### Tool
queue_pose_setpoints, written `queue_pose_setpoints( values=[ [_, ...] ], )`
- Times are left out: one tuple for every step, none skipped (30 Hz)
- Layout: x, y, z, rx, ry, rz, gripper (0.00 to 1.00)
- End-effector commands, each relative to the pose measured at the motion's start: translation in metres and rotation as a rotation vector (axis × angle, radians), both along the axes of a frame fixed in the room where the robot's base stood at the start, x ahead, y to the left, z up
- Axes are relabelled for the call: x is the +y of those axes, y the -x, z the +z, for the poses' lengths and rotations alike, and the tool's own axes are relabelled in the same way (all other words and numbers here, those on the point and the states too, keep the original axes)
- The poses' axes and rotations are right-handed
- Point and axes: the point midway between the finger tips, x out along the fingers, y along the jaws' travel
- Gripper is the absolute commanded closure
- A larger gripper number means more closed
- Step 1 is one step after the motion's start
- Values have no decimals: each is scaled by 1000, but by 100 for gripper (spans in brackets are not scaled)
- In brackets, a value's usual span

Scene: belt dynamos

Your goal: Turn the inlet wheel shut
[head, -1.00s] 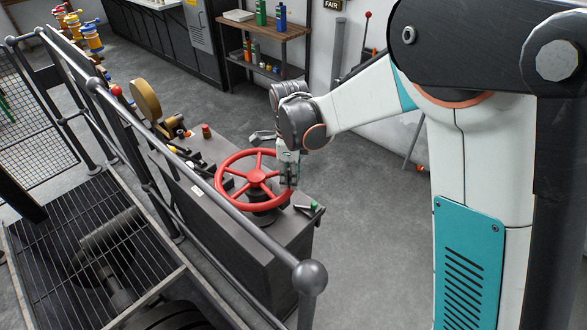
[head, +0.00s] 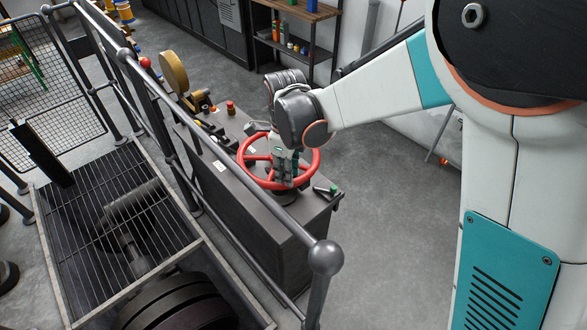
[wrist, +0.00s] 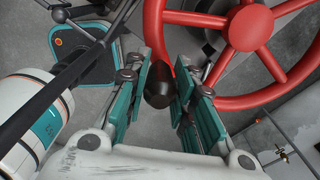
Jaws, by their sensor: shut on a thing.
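The inlet wheel is a red spoked handwheel (head: 316,165) on top of the dark cabinet (head: 262,224), and it fills the upper right of the wrist view (wrist: 290,98). A dark rounded knob (wrist: 159,89) sits at its rim in the wrist view. My gripper (head: 284,170) points down at the near side of the wheel. In the wrist view its teal finger pads (wrist: 166,88) are either side of the knob, and it is shut on it. My gripper hides the knob and part of the wheel in the head view.
A grey handrail (head: 210,141) with a ball end (head: 325,257) runs along the cabinet's near side. A small green-tipped lever (head: 328,190), a red button (head: 230,107) and a brass disc (head: 174,73) are on the cabinet. Open floor (head: 400,230) lies to its right.

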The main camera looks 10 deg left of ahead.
Motion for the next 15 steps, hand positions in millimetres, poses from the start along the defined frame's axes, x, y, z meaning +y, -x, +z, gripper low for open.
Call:
queue_pose_setpoints(
  values=[
    [4, -1, 1, -4, -4, 3, 100],
    [5, -1, 1, -4, -4, 3, 100],
    [5, -1, 1, -5, -4, 3, 100],
    [6, -1, 1, -5, -4, 3, 100],
    [6, -1, 1, -5, -4, 3, 100],
    [6, -1, 1, -5, -4, 2, 100],
    [7, -1, 1, -5, -5, 2, 100],
    [7, -1, 1, -5, -5, 2, 100],
    [7, -1, 1, -5, -5, 2, 100],
    [7, -1, 1, -5, -5, 2, 100],
    [7, -1, 1, -5, -5, 2, 100],
    [7, -1, 1, -5, -5, 2, 100],
    [7, -1, 1, -5, -5, 2, 100],
    [7, -1, 1, -5, -5, 2, 100],
    [7, -1, 1, -6, -6, 2, 100]
  ],
)
